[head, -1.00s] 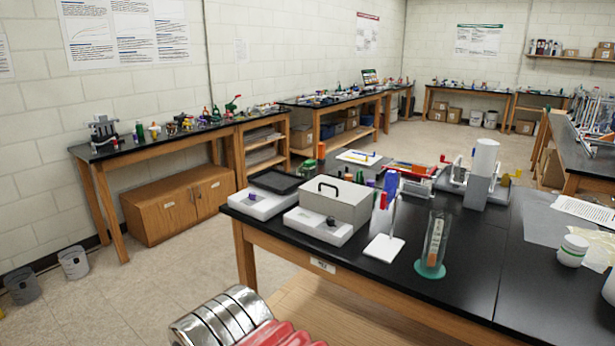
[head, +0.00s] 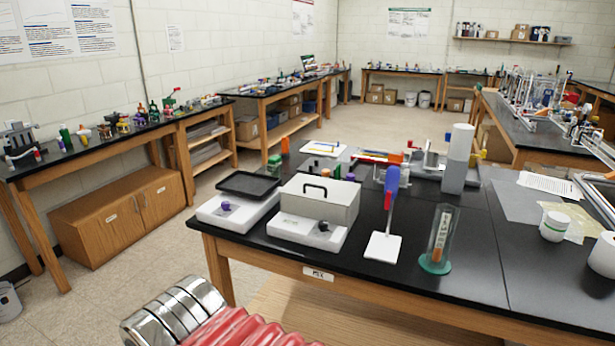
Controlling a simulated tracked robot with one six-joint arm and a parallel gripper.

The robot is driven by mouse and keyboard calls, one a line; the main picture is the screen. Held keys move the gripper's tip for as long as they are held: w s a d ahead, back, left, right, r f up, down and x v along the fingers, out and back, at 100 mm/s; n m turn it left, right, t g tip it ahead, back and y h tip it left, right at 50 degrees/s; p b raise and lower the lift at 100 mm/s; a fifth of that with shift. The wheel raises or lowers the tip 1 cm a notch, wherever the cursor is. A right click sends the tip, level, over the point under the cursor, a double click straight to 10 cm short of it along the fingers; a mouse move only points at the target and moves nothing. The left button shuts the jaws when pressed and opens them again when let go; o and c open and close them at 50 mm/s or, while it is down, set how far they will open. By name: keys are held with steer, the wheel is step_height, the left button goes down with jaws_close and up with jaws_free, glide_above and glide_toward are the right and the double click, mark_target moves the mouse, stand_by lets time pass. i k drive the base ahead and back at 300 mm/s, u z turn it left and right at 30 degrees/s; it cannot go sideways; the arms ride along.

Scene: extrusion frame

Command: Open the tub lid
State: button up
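A small white tub (head: 555,226) with a white lid stands upright on the black bench top at the right. Its lid appears to be on. A second white container (head: 602,255) is cut off by the right edge, so I cannot tell its full shape. My gripper is not in view. Silver rings and a red ribbed part show at the bottom left and look like part of my arm, well apart from the tub.
A clear cylinder on a green base (head: 436,240), a white stand with a blue top (head: 386,215) and a grey box with a handle (head: 320,200) stand left of the tub. A paper sheet (head: 556,194) lies behind it. Bare bench top (head: 490,260) lies in front.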

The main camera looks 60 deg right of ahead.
mark_target(336, 192)
steer(key=z, duration=0.3)
steer(key=i, duration=0.7)
steer(key=z, duration=0.8)
steer(key=i, duration=0.75)
steer(key=z, duration=0.4)
